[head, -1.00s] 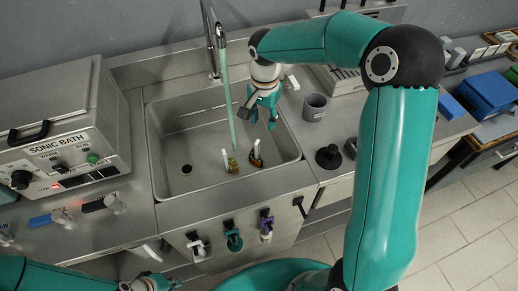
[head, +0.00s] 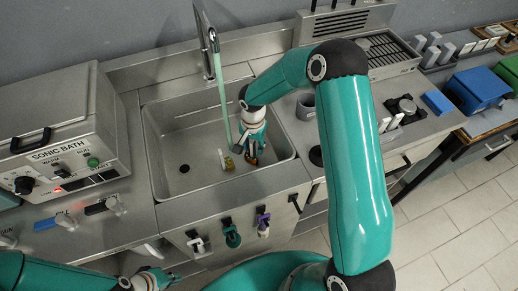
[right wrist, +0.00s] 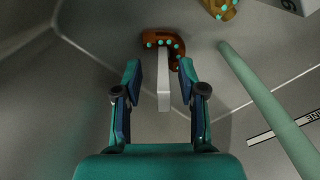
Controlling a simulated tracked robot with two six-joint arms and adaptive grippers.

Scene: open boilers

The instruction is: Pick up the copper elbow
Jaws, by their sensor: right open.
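The copper elbow (right wrist: 158,38) lies on the sink floor in the right wrist view, a brown curved piece with teal dots and a white upright tab (right wrist: 164,85). My right gripper (right wrist: 160,72) is open, its fingers on either side of the tab and apart from it. In the head view the right gripper (head: 250,156) points down into the sink and largely hides the elbow. My left gripper (head: 155,279) is at the bottom left of the head view, away from the sink; its jaws are too small to read.
A yellowish fitting (head: 229,165) with a white tab lies left of the right gripper in the sink (head: 170,150). A green water stream (head: 222,100) falls from the tap close by. The sink walls surround the gripper. A grey cup (head: 305,107) stands right of the sink.

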